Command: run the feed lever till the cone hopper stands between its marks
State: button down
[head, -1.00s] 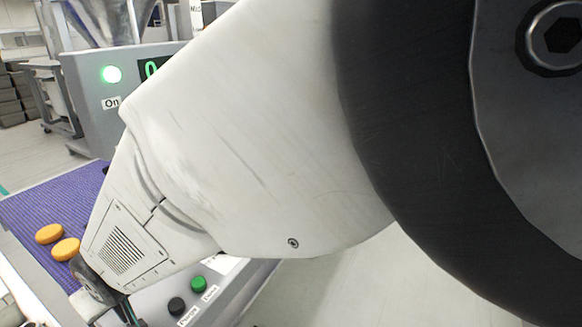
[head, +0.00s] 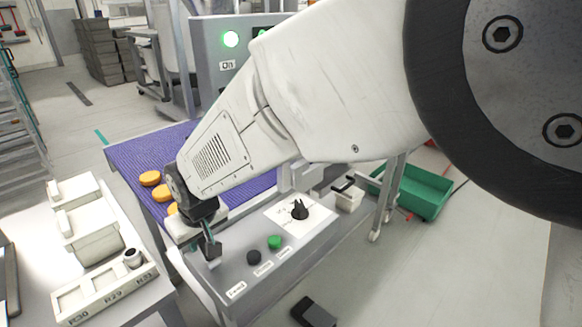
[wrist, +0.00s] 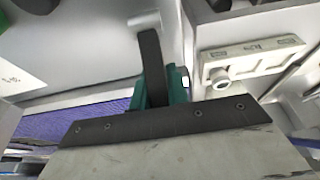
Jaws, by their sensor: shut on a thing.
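My gripper (head: 207,240) is at the left end of the grey control panel (head: 228,272), left of a black button and a green button. In the wrist view its green fingers (wrist: 160,92) are shut on a dark upright bar, which looks like the feed lever (wrist: 151,55). The lever's base and lower part are hard to make out. Only the lower edge of what may be the cone hopper shows at the top of the head view; its marks are not in view.
A purple belt (head: 135,157) carries orange rounds (head: 150,178) behind the gripper. A lit green lamp (head: 231,39) is on the grey box behind. A black dial (head: 299,210) sits right on the panel. A white tray (head: 105,292) lies at left, a green crate (head: 415,190) right.

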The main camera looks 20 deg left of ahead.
dwell(0.3)
jog(key=c, duration=1.4)
grip_release()
jog(key=shift+o, duration=0.2)
jog(key=v, duration=0.7)
jog(key=shift+d+r, duration=0.2)
jog(key=shift+r, duration=0.15)
